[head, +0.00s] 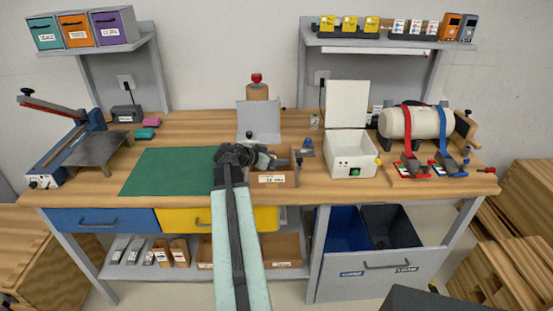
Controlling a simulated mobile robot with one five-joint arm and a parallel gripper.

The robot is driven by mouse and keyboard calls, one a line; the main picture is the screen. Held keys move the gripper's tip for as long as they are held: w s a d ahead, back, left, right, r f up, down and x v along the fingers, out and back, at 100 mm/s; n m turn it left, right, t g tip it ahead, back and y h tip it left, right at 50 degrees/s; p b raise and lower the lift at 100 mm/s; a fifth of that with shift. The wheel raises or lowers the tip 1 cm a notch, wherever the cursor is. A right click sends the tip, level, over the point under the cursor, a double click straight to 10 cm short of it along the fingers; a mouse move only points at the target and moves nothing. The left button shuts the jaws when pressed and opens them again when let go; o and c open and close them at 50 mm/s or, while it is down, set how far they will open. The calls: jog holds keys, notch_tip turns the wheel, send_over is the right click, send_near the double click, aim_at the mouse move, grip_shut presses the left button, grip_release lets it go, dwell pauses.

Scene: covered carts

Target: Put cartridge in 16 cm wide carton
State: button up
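An open brown carton (290,181) with a white label on its front stands at the front of the bench; the label appears to read 16 cm. My gripper (290,160) is over the carton's back left part, and my arm hides much of the carton's left side and inside. The fingers are small and dark, so I cannot tell whether they are open or hold anything. A small blue-grey piece (307,146) shows just right of the fingertips; I cannot tell what it is. I cannot single out the task's cartridge.
A white box (352,167) with a raised lid stands right of the carton. A grey upright panel (258,121) is behind my gripper. A green mat (165,171) lies clear at left. More labelled cartons (283,250) are on the lower shelf. A roll with straps (412,122) is at right.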

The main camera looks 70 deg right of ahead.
jog(key=shift+a+r+p, duration=0.1)
jog(key=shift+r+p, duration=0.25)
jog(key=shift+p, duration=0.05)
jog(key=p+v, duration=0.5)
jog(key=v, duration=0.6)
jog(key=shift+w+a, duration=0.15)
jog(key=shift+a, duration=0.15)
